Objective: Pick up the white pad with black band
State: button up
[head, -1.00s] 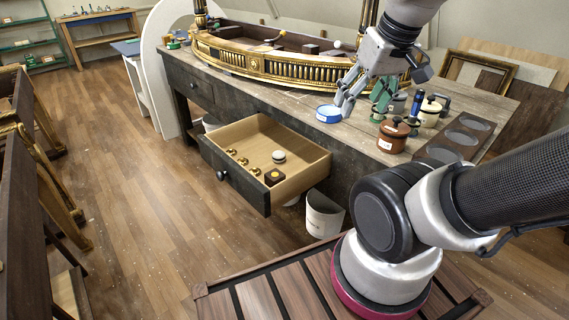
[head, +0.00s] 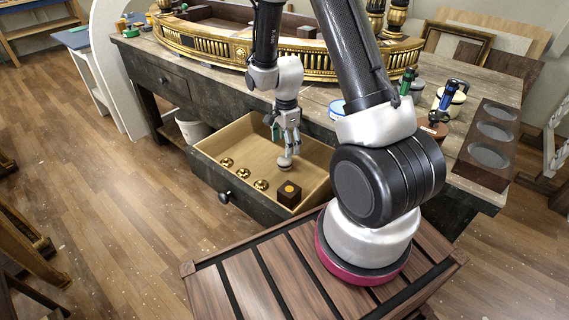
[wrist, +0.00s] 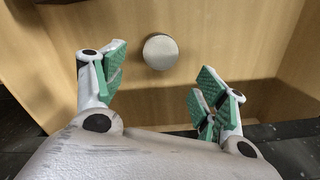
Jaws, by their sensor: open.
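The white pad with black band (head: 285,162) is a small round piece inside the open wooden drawer (head: 236,133). In the head view my gripper (head: 287,146) is directly above it and partly covers it. In the wrist view the pad shows as a pale grey disc (wrist: 160,51), seen from above, on the wooden drawer bottom. It lies between the lines of my two green-padded fingers (wrist: 163,90), a little beyond their tips in the picture. The fingers are wide apart with nothing between them. The black band is hard to make out.
Several brass knobs (head: 243,173) and a dark block with a yellow top (head: 289,194) share the drawer. The drawer walls stand close around my gripper. The workbench (head: 318,96) behind holds a gilt console piece (head: 240,52) and several jars.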

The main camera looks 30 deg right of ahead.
aim_at(284, 159)
jog(key=f, duration=0.7)
jog(key=shift+a+f, duration=0.2)
jog(key=shift+f, duration=0.2)
jog(key=shift+c, duration=0.3)
jog(key=c, duration=0.9)
